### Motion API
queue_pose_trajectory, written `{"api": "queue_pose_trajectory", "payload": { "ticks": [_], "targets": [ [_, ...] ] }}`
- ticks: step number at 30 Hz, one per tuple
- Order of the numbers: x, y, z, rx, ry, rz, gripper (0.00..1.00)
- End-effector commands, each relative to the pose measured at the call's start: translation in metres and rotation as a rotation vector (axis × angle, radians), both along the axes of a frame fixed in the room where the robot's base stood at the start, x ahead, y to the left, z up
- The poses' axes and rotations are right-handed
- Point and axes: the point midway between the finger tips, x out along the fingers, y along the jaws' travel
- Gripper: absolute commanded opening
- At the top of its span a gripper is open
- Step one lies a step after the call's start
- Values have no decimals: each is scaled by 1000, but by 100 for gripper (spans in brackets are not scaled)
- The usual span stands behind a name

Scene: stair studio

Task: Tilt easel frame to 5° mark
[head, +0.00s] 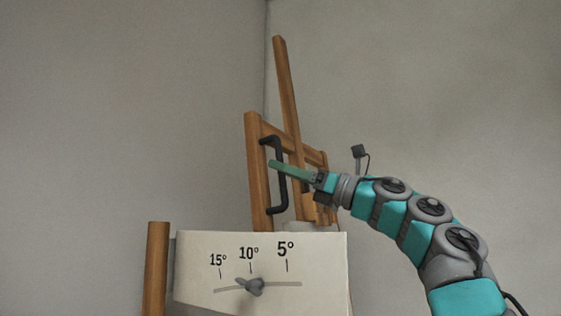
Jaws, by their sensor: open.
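The wooden easel frame (254,170) stands in the head view, with a tall mast (287,85) rising above it. A black D-shaped handle (279,203) is fixed to the frame's left side. The white scale card (200,258) in front carries 15°, 10° and 5° marks. A grey wing knob (255,287) sits on the card's curved slot, just right of below the 10° mark and left of the 5° mark. My gripper (273,165) is open, its green fingers overlapping the handle's upright bar. I cannot tell whether they touch it or straddle it.
A wooden post (157,270) stands left of the card. A bare wall corner lies behind the easel. The space left of the frame and above my arm looks clear.

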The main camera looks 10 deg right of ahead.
Motion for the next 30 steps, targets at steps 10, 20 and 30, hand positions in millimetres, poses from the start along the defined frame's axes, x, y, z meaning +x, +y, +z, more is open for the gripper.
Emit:
{"api": "queue_pose_trajectory", "payload": {
  "ticks": [10,20,30],
  "targets": [
    [9,10,6,4,1,-2,50],
    [8,10,6,5,2,-2,18],
    [8,10,6,4,1,-2,0]
  ]
}}
